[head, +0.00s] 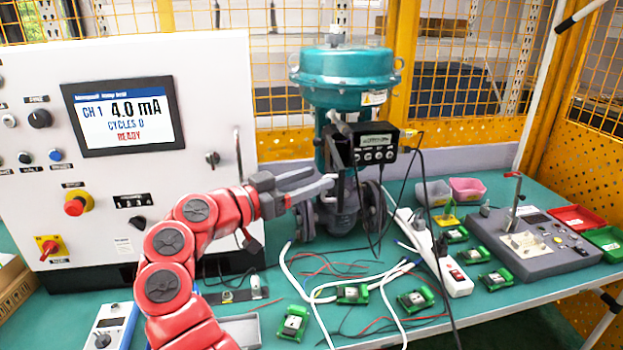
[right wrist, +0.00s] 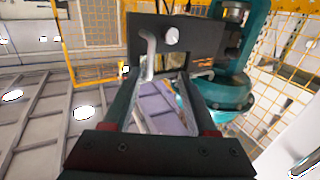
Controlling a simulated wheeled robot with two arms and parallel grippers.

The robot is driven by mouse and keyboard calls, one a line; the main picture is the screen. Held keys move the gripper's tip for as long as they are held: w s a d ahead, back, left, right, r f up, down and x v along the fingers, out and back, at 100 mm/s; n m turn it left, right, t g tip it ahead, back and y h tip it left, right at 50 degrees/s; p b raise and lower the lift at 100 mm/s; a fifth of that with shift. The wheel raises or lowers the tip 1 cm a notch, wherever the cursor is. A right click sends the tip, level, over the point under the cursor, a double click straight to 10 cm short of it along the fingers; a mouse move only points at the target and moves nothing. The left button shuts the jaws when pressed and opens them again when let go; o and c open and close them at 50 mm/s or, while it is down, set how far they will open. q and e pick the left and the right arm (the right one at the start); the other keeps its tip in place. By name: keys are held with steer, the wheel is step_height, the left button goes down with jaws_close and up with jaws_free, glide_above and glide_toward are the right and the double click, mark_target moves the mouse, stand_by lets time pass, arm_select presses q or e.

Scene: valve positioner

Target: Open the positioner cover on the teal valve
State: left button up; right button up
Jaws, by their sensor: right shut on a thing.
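The teal valve (head: 342,78) stands upright at the back middle of the bench. On its front is the black positioner (head: 375,143), with its small display and a row of knobs showing. A dark cover plate (head: 338,145) with a pale bent handle stands at the positioner's left side, turned edge-on. In the right wrist view the cover (right wrist: 200,42) lies straight ahead, with the bent handle (right wrist: 149,58) and a round knob. My right gripper (head: 324,178) reaches in from the left and is shut on the cover; the exact contact is hard to see. My left gripper is not in view.
A white control panel (head: 190,85) with a screen stands at the left. A white power strip (head: 430,250), loose cables and several green terminal blocks lie before the valve. A grey test fixture (head: 535,245) stands at the right. Yellow mesh fencing closes the back.

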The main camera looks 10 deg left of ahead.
steer(key=b+v, duration=0.1)
steer(key=v, duration=1.6)
steer(key=shift+b, duration=0.3)
steer(key=shift+a, duration=0.1)
